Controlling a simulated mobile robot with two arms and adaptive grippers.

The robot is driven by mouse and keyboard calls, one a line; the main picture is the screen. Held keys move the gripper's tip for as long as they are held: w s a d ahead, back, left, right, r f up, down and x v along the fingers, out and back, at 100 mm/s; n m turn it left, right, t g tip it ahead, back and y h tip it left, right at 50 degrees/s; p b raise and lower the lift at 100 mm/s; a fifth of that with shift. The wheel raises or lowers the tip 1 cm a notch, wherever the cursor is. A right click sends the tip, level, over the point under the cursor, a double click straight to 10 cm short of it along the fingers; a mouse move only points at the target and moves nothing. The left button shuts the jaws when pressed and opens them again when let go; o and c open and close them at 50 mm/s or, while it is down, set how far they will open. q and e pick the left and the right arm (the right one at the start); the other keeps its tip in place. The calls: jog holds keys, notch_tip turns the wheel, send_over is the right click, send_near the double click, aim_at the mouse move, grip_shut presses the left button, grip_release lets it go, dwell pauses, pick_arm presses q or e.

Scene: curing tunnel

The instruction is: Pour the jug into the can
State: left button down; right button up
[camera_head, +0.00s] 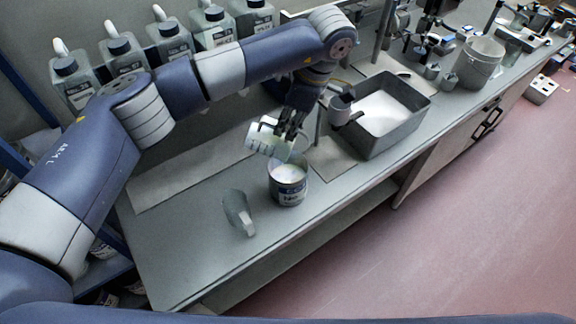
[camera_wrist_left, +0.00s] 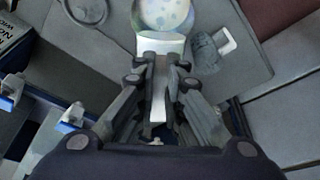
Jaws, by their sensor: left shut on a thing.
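A white jug (camera_head: 264,140) with dark markings is tilted over the can, its lip above the can's opening. The can (camera_head: 288,187) stands upright on the bench, with a dark label and pale contents at its mouth. My left gripper (camera_head: 286,132) is shut on the jug, from behind and to the right of it. In the left wrist view the gripper (camera_wrist_left: 157,85) is closed on the jug's handle. The jug's pale, speckled interior shows at the top edge there. I cannot tell whether liquid is flowing. My right gripper is not in view.
A grey tray of white material (camera_head: 414,138) stands right of the can. A bucket (camera_head: 480,62) stands at the far right; several bottles (camera_head: 122,52) line the back. The bench's front left is clear.

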pick_arm(q)
jog(key=shift+s+d+f+t+y+b, duration=0.15)
jog(key=shift+s+d+f+y+b, duration=0.15)
jog(key=shift+d+y, duration=0.55)
jog(key=shift+s+d+f+t+y+b, duration=0.1)
jog(key=shift+d+f+t+y+b, duration=0.1)
jog(key=shift+d+y+b, duration=0.45)
jog(key=shift+s+d+f+t+y+b, duration=0.15)
jog(key=shift+s+d+f+y, duration=0.1)
jog(key=shift+d+y, duration=0.75)
jog(key=a+h, duration=0.2)
jog(key=a+r+h, duration=0.1)
jog(key=shift+w+g, duration=0.3)
jog(key=shift+w, duration=0.1)
